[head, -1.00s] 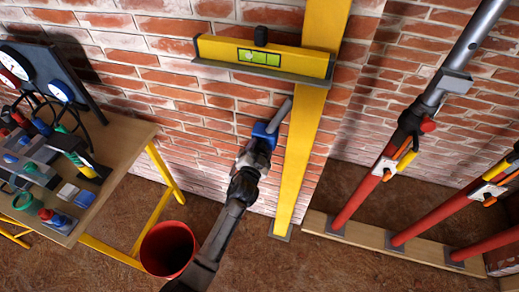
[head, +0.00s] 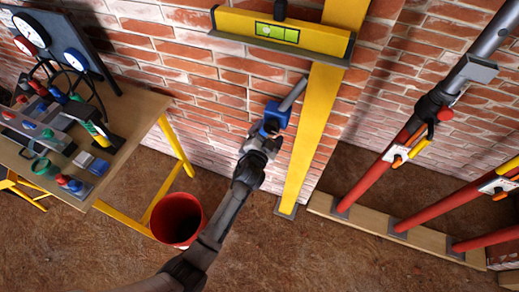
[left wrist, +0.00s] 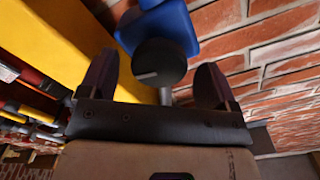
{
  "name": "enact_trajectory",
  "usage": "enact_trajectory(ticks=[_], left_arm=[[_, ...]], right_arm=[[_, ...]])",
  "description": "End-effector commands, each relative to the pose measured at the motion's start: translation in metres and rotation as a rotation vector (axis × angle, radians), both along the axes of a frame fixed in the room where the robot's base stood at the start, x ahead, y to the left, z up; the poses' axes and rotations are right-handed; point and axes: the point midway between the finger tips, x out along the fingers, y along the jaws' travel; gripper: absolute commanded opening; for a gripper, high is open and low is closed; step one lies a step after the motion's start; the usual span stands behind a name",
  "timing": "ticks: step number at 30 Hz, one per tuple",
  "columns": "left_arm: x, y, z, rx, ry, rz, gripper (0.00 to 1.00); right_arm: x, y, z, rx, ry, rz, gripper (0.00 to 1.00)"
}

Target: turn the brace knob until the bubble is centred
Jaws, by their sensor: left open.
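The yellow spirit level (head: 235,22) lies across the upright yellow post (head: 315,135), with a green vial (head: 277,33) in its face. A pale spot in the vial seems left of the middle, but it is small. Below it, a blue housing (head: 272,119) with a grey rod is beside the post. The dark round brace knob (left wrist: 158,65), with a white mark, shows in the left wrist view below the blue housing (left wrist: 160,25). My left gripper (head: 264,143) is open, its two fingers (left wrist: 156,85) on either side of the knob. Contact cannot be told. My right gripper is out of view.
A workbench (head: 140,105) with gauges and tools stands at the left. A red bucket (head: 177,219) stands on the floor near my left arm. Red struts (head: 365,185) rise from a wooden sill (head: 425,237) at the right. The brick wall is close behind the knob.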

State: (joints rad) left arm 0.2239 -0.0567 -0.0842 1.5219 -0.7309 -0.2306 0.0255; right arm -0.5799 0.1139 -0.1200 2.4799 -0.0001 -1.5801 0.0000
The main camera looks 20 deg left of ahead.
Motion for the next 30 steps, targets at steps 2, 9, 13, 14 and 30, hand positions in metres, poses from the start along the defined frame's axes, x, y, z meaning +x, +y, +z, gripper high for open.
enact_trajectory(ticks=[2, 9, 13, 14, 30], left_arm=[[-0.017, -0.001, 0.001, -0.001, 0.003, 0.0, 0.83], [-0.065, -0.004, 0.001, -0.002, 0.002, 0.0, 0.83], [-0.085, -0.005, 0.001, -0.002, 0.002, 0.0, 0.83], [-0.089, -0.005, 0.001, -0.002, 0.002, 0.0, 0.83], [-0.112, -0.007, 0.0, 0.0, 0.0, 0.0, 0.83]], right_arm=[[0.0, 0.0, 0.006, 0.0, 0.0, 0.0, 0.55], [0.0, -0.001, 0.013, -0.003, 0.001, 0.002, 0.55], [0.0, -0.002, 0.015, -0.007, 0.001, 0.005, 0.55], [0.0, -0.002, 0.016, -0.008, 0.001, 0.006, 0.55], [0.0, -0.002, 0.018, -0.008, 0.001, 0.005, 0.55]])
